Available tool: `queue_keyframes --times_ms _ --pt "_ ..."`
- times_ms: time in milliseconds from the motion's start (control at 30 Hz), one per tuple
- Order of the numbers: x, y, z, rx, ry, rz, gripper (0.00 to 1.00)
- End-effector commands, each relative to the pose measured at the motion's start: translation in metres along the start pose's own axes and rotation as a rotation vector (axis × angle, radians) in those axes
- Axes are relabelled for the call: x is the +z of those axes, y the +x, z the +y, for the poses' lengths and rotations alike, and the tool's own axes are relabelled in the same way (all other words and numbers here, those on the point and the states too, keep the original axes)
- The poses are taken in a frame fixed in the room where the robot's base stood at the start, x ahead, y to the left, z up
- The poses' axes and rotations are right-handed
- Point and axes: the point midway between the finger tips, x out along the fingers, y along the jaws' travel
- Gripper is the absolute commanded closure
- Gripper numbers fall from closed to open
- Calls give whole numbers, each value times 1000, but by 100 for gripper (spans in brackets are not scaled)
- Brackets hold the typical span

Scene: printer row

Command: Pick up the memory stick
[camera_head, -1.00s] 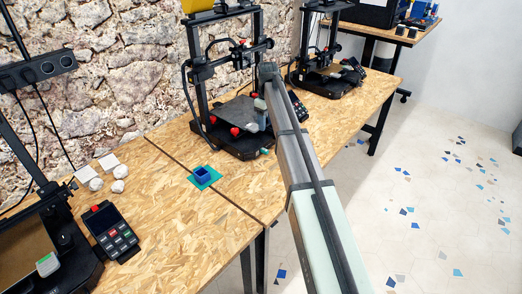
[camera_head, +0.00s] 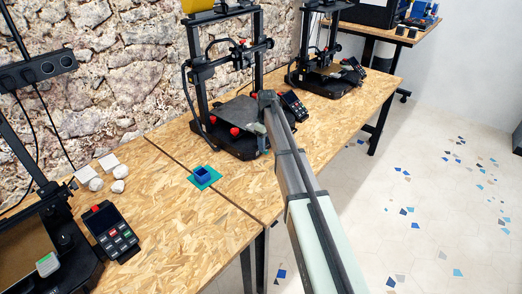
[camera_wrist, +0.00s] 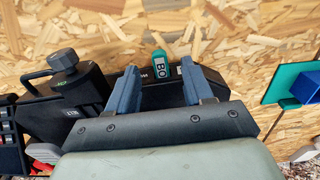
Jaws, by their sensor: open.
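I cannot tell how far above the stick the fingertips are.
The middle printer (camera_head: 228,112) stands close around my gripper, with its screen unit (camera_head: 294,104) to the right. A blue box on a teal sheet (camera_head: 203,176) lies to the left. Another printer (camera_head: 327,75) stands further back. The table's front middle (camera_head: 190,225) is clear.

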Motion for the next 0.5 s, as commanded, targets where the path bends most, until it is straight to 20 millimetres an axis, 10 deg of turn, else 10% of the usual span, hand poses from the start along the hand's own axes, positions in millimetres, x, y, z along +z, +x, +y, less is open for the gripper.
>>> queue_keyframes --times_ms 500 --pt "0 29 0 0 0 0 54"
